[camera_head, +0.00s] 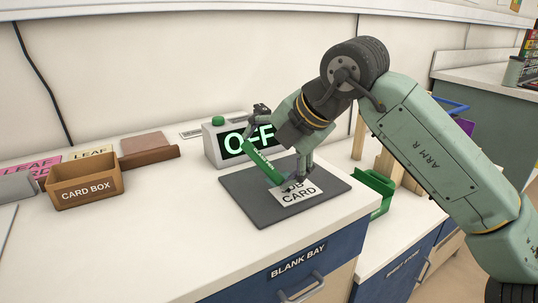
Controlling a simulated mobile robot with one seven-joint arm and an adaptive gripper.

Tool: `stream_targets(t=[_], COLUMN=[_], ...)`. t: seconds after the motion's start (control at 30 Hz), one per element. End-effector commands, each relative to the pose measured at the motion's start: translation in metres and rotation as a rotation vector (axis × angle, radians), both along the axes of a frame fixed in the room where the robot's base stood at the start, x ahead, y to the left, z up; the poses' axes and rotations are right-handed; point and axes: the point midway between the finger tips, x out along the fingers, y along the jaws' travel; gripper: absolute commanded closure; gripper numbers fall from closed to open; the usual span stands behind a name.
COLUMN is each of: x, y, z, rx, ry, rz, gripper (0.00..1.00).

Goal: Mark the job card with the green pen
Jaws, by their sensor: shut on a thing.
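The white job card (301,194) lies on a dark grey mat (256,204) on the white counter. My gripper (283,164) is above the mat, shut on the green pen (262,168). The pen is tilted, its lower end slanting down toward the card's upper left part. My fingers hide part of the card's lettering. I cannot tell whether the tip touches the card, and I see no clear mark on it.
A display box reading OFF (218,148) with a green button stands right behind the mat. A brown card box (85,188) stands at left, near a brown block (148,152) and pink leaf labels. A green holder (376,187) is at right.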

Motion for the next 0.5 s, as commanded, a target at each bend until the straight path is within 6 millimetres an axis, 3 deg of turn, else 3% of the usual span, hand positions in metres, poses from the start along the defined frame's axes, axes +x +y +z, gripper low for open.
stream_targets(t=[0.5], x=[0.0061], y=[-0.0093], z=[-0.0003], rx=[0.000], ry=[0.001], rz=[-0.002], gripper=[0.56])
